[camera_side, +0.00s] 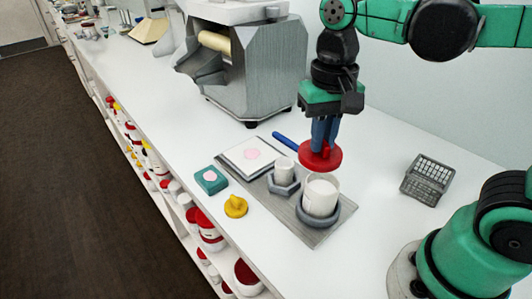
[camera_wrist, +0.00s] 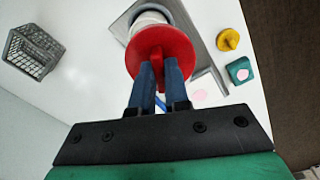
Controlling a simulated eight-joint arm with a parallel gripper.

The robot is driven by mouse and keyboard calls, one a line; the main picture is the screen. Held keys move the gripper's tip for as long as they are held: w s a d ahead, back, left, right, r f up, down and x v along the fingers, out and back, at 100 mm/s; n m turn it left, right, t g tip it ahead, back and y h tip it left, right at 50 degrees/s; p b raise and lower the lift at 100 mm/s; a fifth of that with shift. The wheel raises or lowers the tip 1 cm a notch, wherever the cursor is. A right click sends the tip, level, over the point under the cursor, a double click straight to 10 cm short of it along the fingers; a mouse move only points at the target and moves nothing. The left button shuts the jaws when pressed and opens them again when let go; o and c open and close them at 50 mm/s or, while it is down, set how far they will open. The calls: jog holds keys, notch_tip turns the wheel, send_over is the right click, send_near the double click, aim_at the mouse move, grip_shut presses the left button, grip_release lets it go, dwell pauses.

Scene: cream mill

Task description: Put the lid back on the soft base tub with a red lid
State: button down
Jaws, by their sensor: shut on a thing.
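My gripper (camera_side: 325,135) is shut on the red lid (camera_side: 318,156) and holds it in the air, roughly level. In the wrist view the blue fingers of my gripper (camera_wrist: 158,75) pinch the knob on top of the red lid (camera_wrist: 172,45). The soft base tub (camera_side: 320,196) is white, open and upright in a grey ring holder on the metal tray (camera_side: 318,236). In the side view the lid is above and behind the tub, apart from it. In the wrist view the lid hides most of the tub (camera_wrist: 150,16).
A smaller white container (camera_side: 284,170) stands in a hexagonal holder beside the tub. A white sheet (camera_side: 245,155), a blue-handled tool (camera_side: 284,140), a teal block (camera_side: 211,180) and a yellow knob (camera_side: 236,206) lie nearby. A grey basket (camera_side: 428,180) stands right; the mill (camera_side: 245,70) stands behind.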

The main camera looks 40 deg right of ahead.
jog(key=shift+s+d+f+m, duration=0.3)
jog(key=shift+d+f+m, duration=0.1)
jog(key=shift+d+f, duration=0.3)
jog(key=shift+f, duration=2.05)
jog(key=shift+f, duration=0.65)
dwell(0.4)
jog(key=shift+c, duration=1.5)
grip_release()
jog(key=shift+r, duration=2.3)
